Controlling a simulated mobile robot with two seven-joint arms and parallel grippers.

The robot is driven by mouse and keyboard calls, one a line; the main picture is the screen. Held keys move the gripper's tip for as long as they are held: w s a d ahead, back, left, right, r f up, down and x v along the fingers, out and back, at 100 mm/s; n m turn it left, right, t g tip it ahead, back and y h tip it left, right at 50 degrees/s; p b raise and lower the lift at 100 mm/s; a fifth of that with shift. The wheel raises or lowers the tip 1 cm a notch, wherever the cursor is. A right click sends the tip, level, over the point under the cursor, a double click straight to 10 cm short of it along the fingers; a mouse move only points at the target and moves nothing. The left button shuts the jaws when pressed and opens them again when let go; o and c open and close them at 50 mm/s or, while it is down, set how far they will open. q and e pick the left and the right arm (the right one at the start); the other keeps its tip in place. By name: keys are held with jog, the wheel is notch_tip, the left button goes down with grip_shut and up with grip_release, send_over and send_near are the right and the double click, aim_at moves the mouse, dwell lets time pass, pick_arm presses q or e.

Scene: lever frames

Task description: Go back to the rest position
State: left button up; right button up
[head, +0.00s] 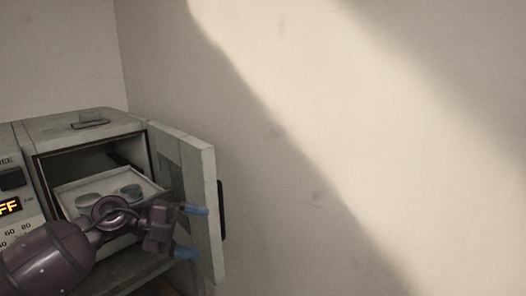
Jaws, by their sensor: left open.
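My left gripper (196,232), with blue fingertips, is in front of the open cabinet at the lower left of the head view. Its arm comes in from the lower left. Its two fingers are spread apart with nothing between them. The fingertips point right, in front of the inner face of the open door (192,177); I cannot tell whether they touch it. My arm hides part of the cabinet's lower front. My right gripper is not in view.
The grey cabinet (60,133) holds a light tray (70,188) with small round items (131,191). A small object (90,119) lies on top. A panel with a yellow display (9,207) stands left. The right side shows bare wall (400,150).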

pick_arm(q)
jog(key=s+a+f+n+t+y, duration=0.55)
jog(key=n+t+y, duration=0.2)
jog(key=n, duration=0.55)
jog(key=s+a+f+n+t+y, duration=0.55)
jog(key=n+y, duration=0.25)
jog(key=n, duration=0.6)
jog(key=s+a+f+n+g, duration=0.1)
jog(key=s+f+g, duration=0.5)
jog(key=s, duration=0.5)
jog(key=s+a+f+n+g, duration=0.15)
jog(key=s+f+g, duration=0.45)
jog(key=s, duration=0.6)
jog(key=w+f+t+h, duration=0.1)
jog(key=w+f+t, duration=0.6)
jog(key=f, duration=0.3)
jog(key=shift+w+d+f+t, duration=0.2)
jog(key=shift+w+f+t, duration=0.1)
jog(key=shift+t, duration=0.2)
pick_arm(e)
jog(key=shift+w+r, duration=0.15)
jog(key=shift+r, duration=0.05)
